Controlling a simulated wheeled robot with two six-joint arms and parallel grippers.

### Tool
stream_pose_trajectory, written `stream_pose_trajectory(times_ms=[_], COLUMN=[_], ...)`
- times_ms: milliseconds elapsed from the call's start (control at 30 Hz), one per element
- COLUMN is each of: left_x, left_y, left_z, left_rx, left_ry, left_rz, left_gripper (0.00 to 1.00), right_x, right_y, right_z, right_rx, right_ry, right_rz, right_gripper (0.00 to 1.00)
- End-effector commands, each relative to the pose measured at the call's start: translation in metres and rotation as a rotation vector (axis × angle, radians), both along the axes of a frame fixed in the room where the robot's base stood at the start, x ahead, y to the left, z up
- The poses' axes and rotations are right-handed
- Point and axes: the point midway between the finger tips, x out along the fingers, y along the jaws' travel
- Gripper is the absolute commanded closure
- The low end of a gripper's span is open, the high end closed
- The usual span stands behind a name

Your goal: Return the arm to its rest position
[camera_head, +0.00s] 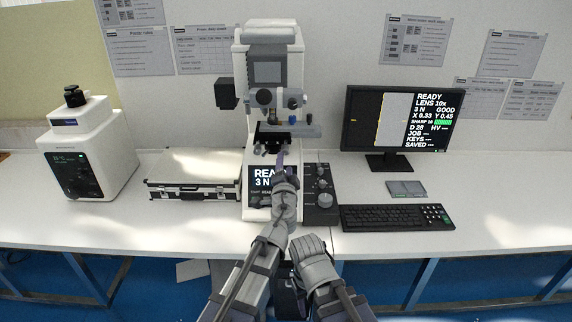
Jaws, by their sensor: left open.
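My left arm reaches forward from the bottom centre to the hardness tester (268,75), a tall white and grey machine on the bench. My left gripper (281,160) is open in front of the tester, just below its stage (287,131) in the picture. It overlaps the tester's front screen (262,178) and hides part of the text there. I cannot tell whether it touches the machine. My right arm is folded low at the bottom centre, beside the left arm and short of the bench edge. Its gripper cannot be made out.
A control panel with knobs (321,192) is right of the tester. A silver case (195,175) and white instrument (88,150) stand left. The bench front (180,222) is mostly clear.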

Motion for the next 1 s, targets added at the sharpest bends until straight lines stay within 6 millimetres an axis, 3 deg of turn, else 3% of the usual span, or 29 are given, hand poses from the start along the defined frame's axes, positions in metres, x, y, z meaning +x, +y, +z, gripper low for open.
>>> stream_pose_trajectory(times_ms=[167, 267, 367, 400, 500, 600, 800, 1000], left_x=[-0.001, -0.006, -0.021, -0.031, -0.066, -0.107, -0.173, -0.221], left_y=[0.009, 0.042, 0.097, 0.121, 0.168, 0.193, 0.194, 0.177], left_z=[-0.002, -0.011, -0.036, -0.050, -0.094, -0.137, -0.189, -0.212], left_rx=[-0.017, -0.081, -0.199, -0.253, -0.391, -0.516, -0.688, -0.799], left_ry=[0.007, 0.045, 0.136, 0.188, 0.356, 0.549, 0.870, 1.112], left_rz=[0.024, 0.121, 0.293, 0.372, 0.555, 0.698, 0.819, 0.843], left_gripper=[0.39, 0.39, 0.39, 0.39, 0.39, 0.39, 0.39, 0.39], right_x=[0.000, 0.000, 0.000, 0.000, 0.000, 0.000, 0.000, 0.000], right_y=[0.000, 0.000, 0.000, 0.000, 0.000, 0.000, 0.000, 0.000], right_z=[0.000, 0.000, 0.000, 0.000, 0.000, 0.000, 0.000, 0.000], right_rx=[0.000, 0.000, 0.000, 0.000, 0.000, 0.000, 0.000, 0.000], right_ry=[0.000, 0.000, 0.000, 0.000, 0.000, 0.000, 0.000, 0.000], right_rz=[0.000, 0.000, 0.000, 0.000, 0.000, 0.000, 0.000, 0.000], right_gripper=[0.50, 0.50, 0.50, 0.50, 0.50, 0.50, 0.50, 0.50])
